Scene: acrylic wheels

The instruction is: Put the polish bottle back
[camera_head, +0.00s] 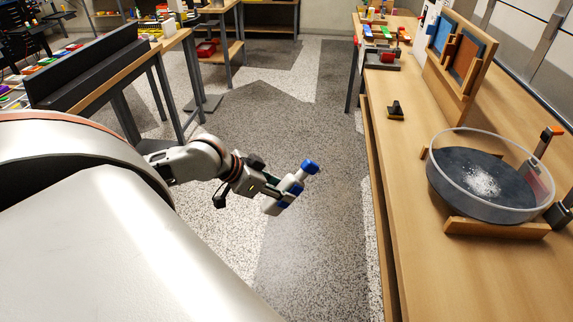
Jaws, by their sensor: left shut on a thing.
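The polish bottle (298,179) is white with a blue cap and a blue band lower down. My left gripper (283,194) is shut on it and holds it tilted above the floor, left of the long workbench. The cap end points up and to the right. Part of the bottle is hidden by the gripper fingers. My right gripper is not in view.
The wooden workbench (420,215) runs along the right. It carries a round clear-walled dish (457,172) with white powder, a small black block (396,110) and a board rack (456,62). Another table (105,82) stands at left. Speckled floor between is clear.

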